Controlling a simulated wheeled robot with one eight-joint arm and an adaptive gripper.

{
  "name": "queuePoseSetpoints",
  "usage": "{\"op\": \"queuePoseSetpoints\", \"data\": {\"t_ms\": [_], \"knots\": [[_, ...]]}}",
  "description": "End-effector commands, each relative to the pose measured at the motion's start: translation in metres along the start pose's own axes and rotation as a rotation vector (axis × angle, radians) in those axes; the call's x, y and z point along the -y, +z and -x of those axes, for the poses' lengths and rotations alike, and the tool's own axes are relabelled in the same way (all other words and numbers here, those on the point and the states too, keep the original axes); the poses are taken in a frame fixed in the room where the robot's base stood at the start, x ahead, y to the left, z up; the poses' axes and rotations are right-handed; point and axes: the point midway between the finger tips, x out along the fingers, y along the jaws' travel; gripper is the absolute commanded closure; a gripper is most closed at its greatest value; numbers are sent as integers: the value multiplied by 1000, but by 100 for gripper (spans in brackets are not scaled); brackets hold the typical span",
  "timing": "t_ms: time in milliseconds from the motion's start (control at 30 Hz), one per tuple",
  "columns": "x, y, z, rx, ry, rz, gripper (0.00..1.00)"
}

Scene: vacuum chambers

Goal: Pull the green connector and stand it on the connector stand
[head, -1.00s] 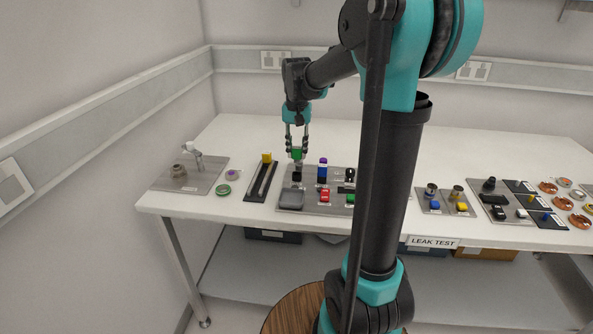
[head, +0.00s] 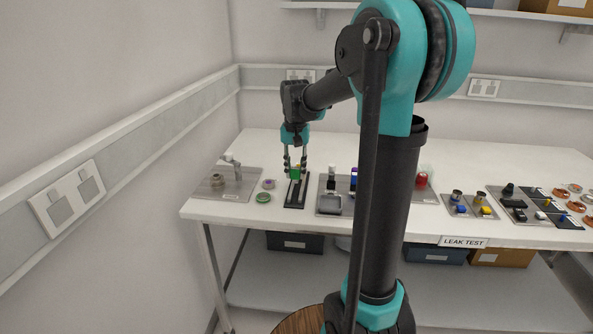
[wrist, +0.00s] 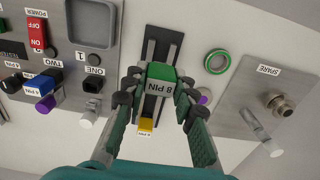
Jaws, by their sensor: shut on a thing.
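My gripper (head: 296,168) is shut on the green connector (head: 294,175), whose label reads 8 PIN in the wrist view (wrist: 160,75). The connector stand (head: 294,203) is a narrow dark plate with two raised rails. In the wrist view the connector lies over the stand (wrist: 166,40), between its ends. I cannot tell whether its underside touches the stand. A yellow connector (wrist: 146,124) is at one end of the stand, beside the gripper fingers; in the head view it is mostly hidden.
A grey panel (head: 329,190) with switches and connectors, including a blue one (wrist: 45,104), stands right of the stand. Left are a green ring (head: 263,197), a purple-topped piece (head: 268,184) and a metal plate with a fitting (head: 233,190). My arm hides part of the bench.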

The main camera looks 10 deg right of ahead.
Motion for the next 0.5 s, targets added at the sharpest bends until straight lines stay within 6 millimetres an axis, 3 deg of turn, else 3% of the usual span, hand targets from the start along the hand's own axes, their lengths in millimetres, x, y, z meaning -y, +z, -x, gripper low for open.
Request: {"op": "queuePoseSetpoints", "data": {"t_ms": [500], "knots": [[0, 0, -9, 0, 0, 0, 100]]}}
